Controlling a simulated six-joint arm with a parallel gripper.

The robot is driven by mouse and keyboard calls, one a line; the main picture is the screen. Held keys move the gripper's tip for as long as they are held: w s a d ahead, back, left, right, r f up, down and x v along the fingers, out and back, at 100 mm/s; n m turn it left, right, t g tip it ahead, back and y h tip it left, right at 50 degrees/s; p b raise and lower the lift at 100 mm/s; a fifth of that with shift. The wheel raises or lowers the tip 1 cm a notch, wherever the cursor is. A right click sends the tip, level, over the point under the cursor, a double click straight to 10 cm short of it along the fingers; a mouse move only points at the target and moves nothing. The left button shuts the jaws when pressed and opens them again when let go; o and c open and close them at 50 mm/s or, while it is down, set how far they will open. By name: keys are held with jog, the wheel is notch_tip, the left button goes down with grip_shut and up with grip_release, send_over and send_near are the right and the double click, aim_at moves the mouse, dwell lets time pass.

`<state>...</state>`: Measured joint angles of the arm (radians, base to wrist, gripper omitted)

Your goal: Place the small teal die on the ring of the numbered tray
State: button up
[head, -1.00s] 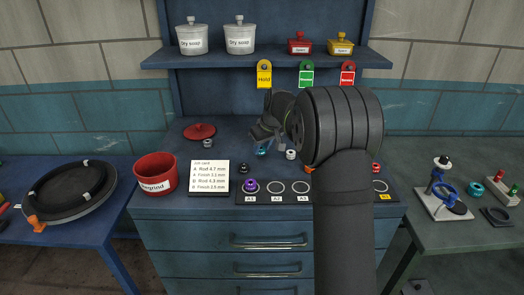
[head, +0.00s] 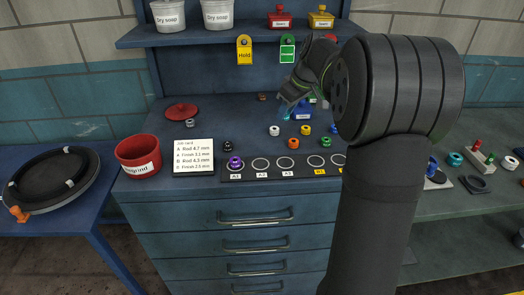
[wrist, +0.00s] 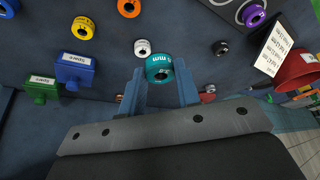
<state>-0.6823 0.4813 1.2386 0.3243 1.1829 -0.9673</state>
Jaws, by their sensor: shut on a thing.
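The small teal die (wrist: 159,68) is a short teal cylinder with white lettering. My gripper (head: 287,108) is shut on it, and the wrist view shows it between the two fingertips (wrist: 160,76). In the head view the fingertips are behind the white die and left of the blue box; the die is hard to make out there. The numbered tray (head: 262,178) is a dark strip along the cabinet's front edge with white rings and labels. A purple die (head: 235,162) is on ring A1. Rings A2, A3 and B1 look empty. My arm hides the tray's right end.
White (head: 274,130), yellow (head: 306,129), orange (head: 293,143) and green (head: 326,141) dies stand behind the tray. A blue box (head: 301,113) is near my gripper. A job card (head: 193,157) and red bin (head: 138,155) are at left. The shelf (head: 190,37) overhangs the back.

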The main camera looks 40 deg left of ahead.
jog(key=s+d+n+g, duration=0.3)
jog(key=s+d+n, duration=0.4)
jog(key=d, duration=0.4)
send_over(259, 164)
jog(key=d, duration=0.1)
jog(key=shift+h, duration=0.3)
jog(key=f, duration=0.4)
jog(key=w+f, duration=0.1)
jog(key=f, duration=0.1)
jog(key=shift+f, duration=2.15)
jog(key=shift+f, duration=0.1)
jog(key=o, duration=1.1)
jog(key=shift+c, duration=0.2)
jog(key=v, duration=1.2)
jog(key=shift+s+r, duration=0.25)
